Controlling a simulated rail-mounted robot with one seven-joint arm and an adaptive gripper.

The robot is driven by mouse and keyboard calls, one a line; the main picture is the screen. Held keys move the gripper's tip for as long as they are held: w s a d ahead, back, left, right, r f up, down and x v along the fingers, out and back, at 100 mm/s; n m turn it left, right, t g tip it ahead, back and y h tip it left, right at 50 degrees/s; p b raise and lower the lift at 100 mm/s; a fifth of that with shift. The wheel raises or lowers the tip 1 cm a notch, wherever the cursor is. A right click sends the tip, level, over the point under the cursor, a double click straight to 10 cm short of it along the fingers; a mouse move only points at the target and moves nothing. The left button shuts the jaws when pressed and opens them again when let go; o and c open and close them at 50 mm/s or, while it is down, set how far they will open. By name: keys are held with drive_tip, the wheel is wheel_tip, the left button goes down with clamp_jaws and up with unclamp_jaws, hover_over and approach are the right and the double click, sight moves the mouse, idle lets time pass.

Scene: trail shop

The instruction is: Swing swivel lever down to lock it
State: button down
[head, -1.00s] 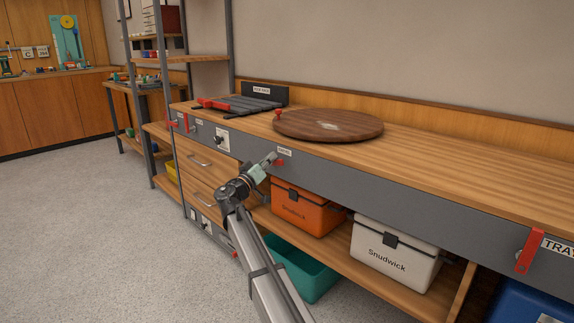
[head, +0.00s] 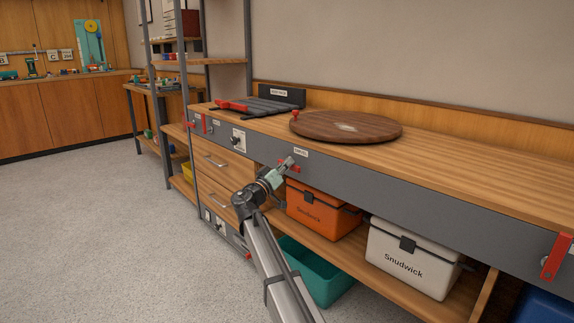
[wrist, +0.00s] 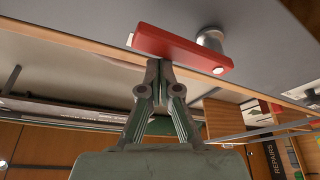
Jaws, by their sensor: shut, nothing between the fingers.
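The swivel lever is a short red bar (head: 296,170) on the grey front panel of the bench, below a small white label (head: 301,153), and my gripper partly covers it. In the wrist view the red lever (wrist: 172,44) lies nearly crosswise, with a round metal pivot (wrist: 211,39) behind its right end. My gripper (wrist: 159,62) is shut and empty. Its fingertips are at the lever's near edge, toward the end away from the pivot; whether they touch I cannot tell.
Another red lever (head: 556,256) hangs at the panel's far right. Orange (head: 318,212) and white (head: 405,262) boxes stand on the shelf below, with a teal bin (head: 318,275) on the floor. Drawers (head: 215,175) are left of my gripper. Open floor lies left.

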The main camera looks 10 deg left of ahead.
drive_tip(key=shift+d+f, duration=0.2)
drive_tip(key=shift+f, duration=0.1)
wheel_tip(320, 180, up, 5)
drive_tip(key=w+a+p+v, duration=0.1)
drive_tip(key=p+v, duration=0.3)
drive_tip(key=v, duration=0.6)
drive_tip(key=shift+a+f, duration=0.3)
drive_tip(key=shift+f, duration=0.1)
